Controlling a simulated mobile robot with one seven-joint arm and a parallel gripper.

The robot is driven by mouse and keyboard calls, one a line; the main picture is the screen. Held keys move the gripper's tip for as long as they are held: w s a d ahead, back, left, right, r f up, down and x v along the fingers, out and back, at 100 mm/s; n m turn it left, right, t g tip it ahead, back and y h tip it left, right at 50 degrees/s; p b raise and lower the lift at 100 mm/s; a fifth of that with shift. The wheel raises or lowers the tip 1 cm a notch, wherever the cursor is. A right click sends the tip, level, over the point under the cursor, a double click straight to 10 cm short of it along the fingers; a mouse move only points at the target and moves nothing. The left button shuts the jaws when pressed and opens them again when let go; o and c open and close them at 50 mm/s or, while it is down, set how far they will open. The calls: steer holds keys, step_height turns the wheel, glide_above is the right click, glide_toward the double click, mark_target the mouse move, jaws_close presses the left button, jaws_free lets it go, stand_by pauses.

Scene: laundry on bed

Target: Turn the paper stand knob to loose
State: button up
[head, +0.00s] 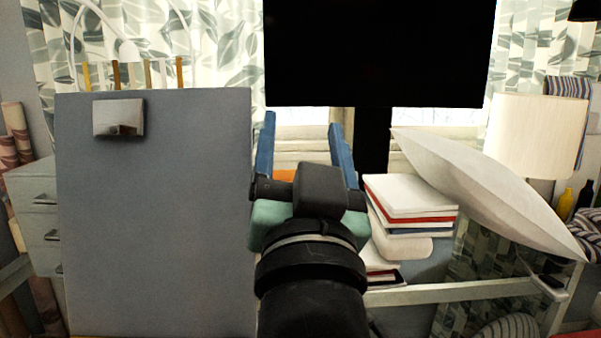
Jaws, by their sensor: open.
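A grey upright board (155,220) stands at the left, with a square shiny metal piece (119,118) near its top left. It may be the paper stand, but I cannot tell for sure. I cannot make out a knob on it. My gripper (301,120) is in the middle, with its two blue fingers spread wide apart and pointing away. Nothing shows between the fingers except the background and an orange patch behind. The gripper appears just right of the board's right edge. My wrist hides what lies directly below it.
A stack of books (415,205) is right of my gripper, with a white pillow-like object (490,190) leaning beyond it. A white rail (455,292) runs below. A black screen (380,50) stands behind, a lampshade (540,135) at right, and drawers (35,205) at far left.

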steer(key=shift+s+a+r+n+t+b, duration=0.15)
steer(key=shift+s+t+b, duration=0.1)
steer(key=shift+s, duration=0.3)
steer(key=shift+s+a+r+n+t+b, duration=0.15)
steer(key=shift+s+t, duration=0.1)
steer(key=shift+s, duration=0.3)
steer(key=shift+o, duration=0.2)
steer(key=shift+w+d, duration=0.1)
steer(key=shift+d, duration=0.05)
